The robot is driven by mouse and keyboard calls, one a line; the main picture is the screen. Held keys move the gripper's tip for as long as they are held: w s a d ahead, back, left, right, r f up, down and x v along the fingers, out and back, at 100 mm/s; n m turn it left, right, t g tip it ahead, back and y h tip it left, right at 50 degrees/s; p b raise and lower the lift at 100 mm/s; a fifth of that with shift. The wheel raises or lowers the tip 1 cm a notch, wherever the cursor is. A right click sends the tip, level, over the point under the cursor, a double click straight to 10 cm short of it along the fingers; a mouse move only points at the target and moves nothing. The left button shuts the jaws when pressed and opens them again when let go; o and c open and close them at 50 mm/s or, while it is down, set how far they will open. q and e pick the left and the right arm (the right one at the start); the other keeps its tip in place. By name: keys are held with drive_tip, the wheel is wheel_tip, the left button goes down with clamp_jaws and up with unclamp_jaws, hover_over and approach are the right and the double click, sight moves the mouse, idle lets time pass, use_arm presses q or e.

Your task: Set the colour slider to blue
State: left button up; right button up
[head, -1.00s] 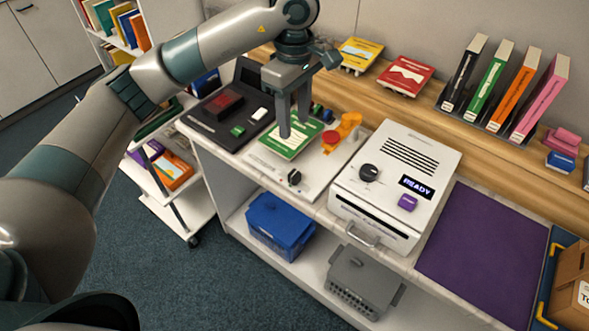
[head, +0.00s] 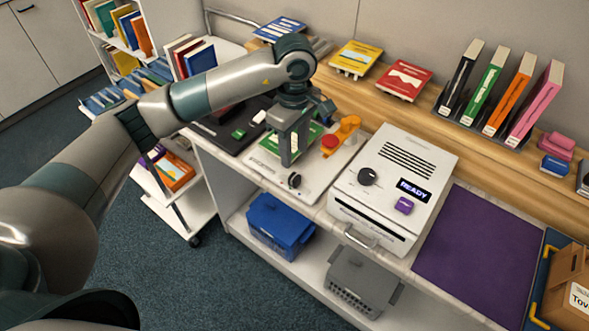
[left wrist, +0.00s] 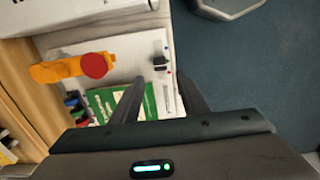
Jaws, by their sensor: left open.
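The white panel (head: 318,180) stands on the counter. Near its front edge is a small black knob (head: 294,181), and the knob also shows in the left wrist view (left wrist: 160,63) with a tiny red mark beside it. I cannot tell for sure that this is the colour slider, or what it is set to. My left gripper (head: 289,160) points down over the panel just behind the knob in the head view. In the left wrist view its open fingers (left wrist: 162,85) hold nothing. Whether they touch the panel is unclear. My right gripper is out of view.
A green book (left wrist: 105,104) lies on the panel, partly behind my gripper. An orange part with a red round top (left wrist: 95,65) stands on the panel too. A white machine reading READY (head: 395,180) is to the right, with a purple mat (head: 480,250) beyond it.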

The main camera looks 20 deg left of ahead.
sight(295, 177)
use_arm(q)
wheel_tip(295, 177, down, 8)
drive_tip(key=shift+f+p, duration=0.1)
drive_tip(key=shift+p, duration=1.05)
drive_tip(key=shift+f, duration=0.65)
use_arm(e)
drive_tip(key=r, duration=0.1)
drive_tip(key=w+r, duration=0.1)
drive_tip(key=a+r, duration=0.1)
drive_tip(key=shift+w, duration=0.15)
use_arm(q)
drive_tip(key=c, duration=1)
clamp_jaws()
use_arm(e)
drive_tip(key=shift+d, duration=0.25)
